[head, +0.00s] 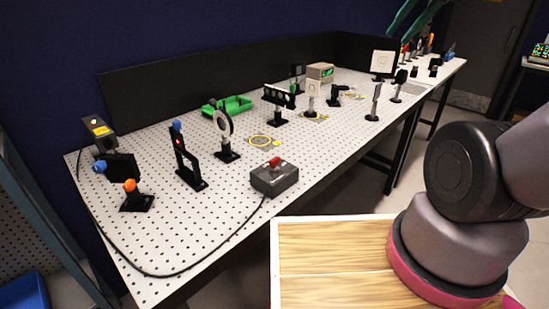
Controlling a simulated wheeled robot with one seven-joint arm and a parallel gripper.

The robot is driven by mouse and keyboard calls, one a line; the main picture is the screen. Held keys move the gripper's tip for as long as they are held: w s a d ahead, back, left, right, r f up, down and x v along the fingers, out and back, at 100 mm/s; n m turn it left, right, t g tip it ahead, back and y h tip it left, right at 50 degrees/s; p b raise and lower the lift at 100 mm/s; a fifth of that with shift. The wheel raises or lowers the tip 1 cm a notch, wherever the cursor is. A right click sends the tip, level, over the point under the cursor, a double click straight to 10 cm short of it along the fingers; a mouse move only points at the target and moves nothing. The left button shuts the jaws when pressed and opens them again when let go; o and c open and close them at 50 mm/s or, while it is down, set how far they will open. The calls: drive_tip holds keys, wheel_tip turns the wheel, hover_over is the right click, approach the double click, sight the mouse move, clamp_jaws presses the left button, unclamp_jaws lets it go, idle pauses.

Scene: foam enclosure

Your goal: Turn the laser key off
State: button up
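A dark grey control box (274,180) sits near the front edge of the perforated white table. A red key or knob (274,161) stands on its top; its turn position is too small to tell. A black cable (190,273) runs from the box along the table's front left to the back left. A dark box-shaped laser unit (98,130) with a yellow label stands at the back left corner. My gripper is out of view; only links of my arm show at the right, apart from the control box.
Several optic mounts stand on the perforated table (225,205), including a black frame (187,165), a ring mount (225,130) and an orange-knobbed mount (132,195). A green tray (226,106) lies behind them. A black panel (200,85) closes the back. The table around the control box's right is clear.

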drive_tip(key=shift+o, duration=0.3)
drive_tip(key=shift+w+a+f, duration=0.15)
drive_tip(key=shift+w+f, duration=0.05)
drive_tip(key=shift+w, duration=0.15)
drive_tip(key=m+g+y, duration=0.1)
drive_tip(key=m+g, duration=0.4)
drive_tip(key=g, duration=0.5)
approach(275, 158)
drive_tip(key=x, duration=0.9)
drive_tip(key=shift+f, duration=0.1)
clamp_jaws()
